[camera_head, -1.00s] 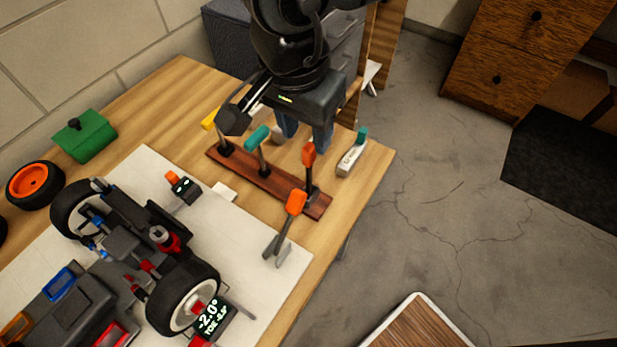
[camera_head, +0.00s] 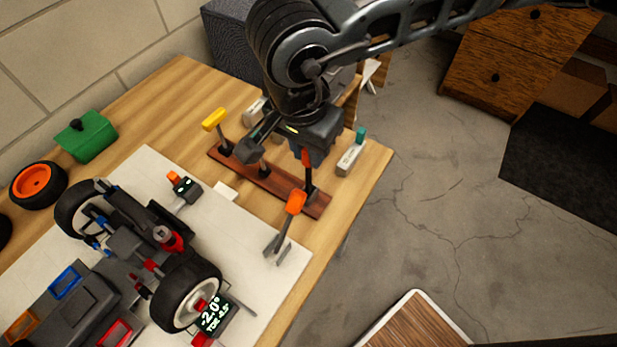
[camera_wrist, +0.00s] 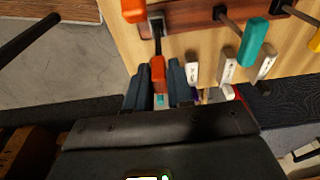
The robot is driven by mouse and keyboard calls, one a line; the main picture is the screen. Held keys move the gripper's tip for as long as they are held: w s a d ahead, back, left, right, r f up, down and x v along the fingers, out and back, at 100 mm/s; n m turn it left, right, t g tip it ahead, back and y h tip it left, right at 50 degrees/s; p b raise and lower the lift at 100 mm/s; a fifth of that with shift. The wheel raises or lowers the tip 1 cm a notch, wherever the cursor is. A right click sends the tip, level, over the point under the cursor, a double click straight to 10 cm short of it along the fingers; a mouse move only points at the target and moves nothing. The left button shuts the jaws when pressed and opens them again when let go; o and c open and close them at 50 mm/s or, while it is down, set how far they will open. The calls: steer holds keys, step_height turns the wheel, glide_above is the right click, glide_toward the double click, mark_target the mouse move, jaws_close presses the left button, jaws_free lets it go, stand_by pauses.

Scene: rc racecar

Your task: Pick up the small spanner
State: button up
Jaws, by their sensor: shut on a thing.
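A tool with a red-orange handle (camera_head: 306,158) stands upright at the near right end of the wooden rack (camera_head: 283,188). My gripper (camera_head: 307,148) is shut on this handle; the wrist view shows the handle (camera_wrist: 157,72) between the two dark blue fingers (camera_wrist: 158,84). The shaft still runs down to the rack. Another tool, with an orange handle (camera_head: 296,202) and a grey open-jawed head (camera_head: 276,247), is just in front of the rack. The frames do not make clear which of the two is the small spanner.
A yellow-handled tool (camera_head: 214,119) stands at the rack's far left; a teal-handled one (camera_wrist: 253,42) shows in the wrist view. A white block with a teal top (camera_head: 351,157) stands right of the rack. The RC car (camera_head: 135,250) sits on the white mat.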

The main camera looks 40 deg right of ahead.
jaws_close()
steer(key=shift+r, duration=0.1)
